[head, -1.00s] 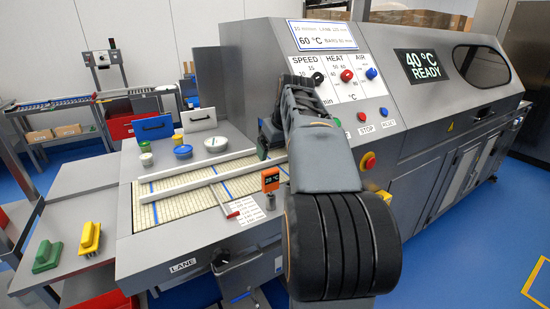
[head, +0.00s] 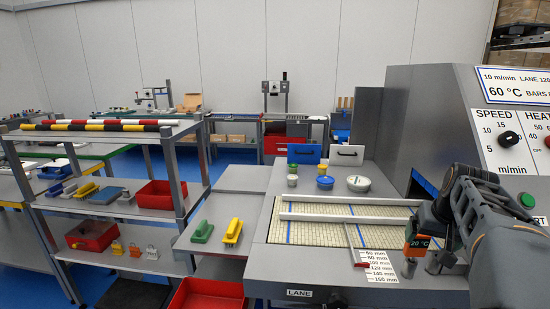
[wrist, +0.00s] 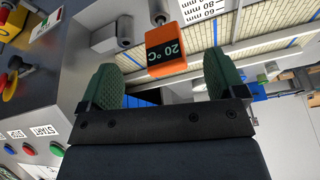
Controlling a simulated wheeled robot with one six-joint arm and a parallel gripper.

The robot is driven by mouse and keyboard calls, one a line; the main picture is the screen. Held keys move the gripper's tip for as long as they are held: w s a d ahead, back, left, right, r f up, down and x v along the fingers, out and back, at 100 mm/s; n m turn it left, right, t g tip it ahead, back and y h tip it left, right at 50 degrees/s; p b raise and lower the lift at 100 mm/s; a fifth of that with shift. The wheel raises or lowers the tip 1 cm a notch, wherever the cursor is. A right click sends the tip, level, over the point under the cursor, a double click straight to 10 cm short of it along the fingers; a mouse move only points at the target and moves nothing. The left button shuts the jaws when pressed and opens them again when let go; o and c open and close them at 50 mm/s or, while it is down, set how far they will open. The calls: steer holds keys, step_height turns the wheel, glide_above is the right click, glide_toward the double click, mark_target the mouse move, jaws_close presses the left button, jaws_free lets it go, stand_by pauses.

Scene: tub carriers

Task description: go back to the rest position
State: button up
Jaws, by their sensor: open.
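My gripper (wrist: 163,80) is open, with two green ribbed fingers spread wide and nothing held between them. An orange display reading 20 °C (wrist: 167,52) shows beyond the gap between the fingers. In the head view my arm reaches in from the right edge, and the orange display (head: 417,243) is just below its end. The fingers are hard to make out there. The gripper is over the right side of the gridded lane table (head: 275,262), by the grey machine (head: 425,95).
White bars (head: 345,219) and a red-tipped stop lie across the lane. Small tubs, including a blue-lidded one (head: 325,182), stand behind it. Green (head: 202,231) and yellow (head: 233,231) handled blocks sit left. A shelf rack with red bins (head: 160,194) stands further left. Blue floor shows between.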

steer(key=s+a+f+n, duration=0.1)
steer(key=s+a+f, duration=0.2)
steer(key=a, duration=0.4)
steer(key=s+a+f+n+p, duration=0.1)
steer(key=s+a+f, duration=0.3)
steer(key=a, duration=0.3)
steer(key=s+a+f+n+y, duration=0.1)
steer(key=s+a+f+n, duration=0.1)
steer(key=a, duration=0.5)
steer(key=s+f, duration=0.1)
steer(key=s, duration=0.1)
steer(key=shift+s+a+f, duration=0.2)
steer(key=shift+s+f, duration=0.05)
steer(key=shift+s, duration=0.05)
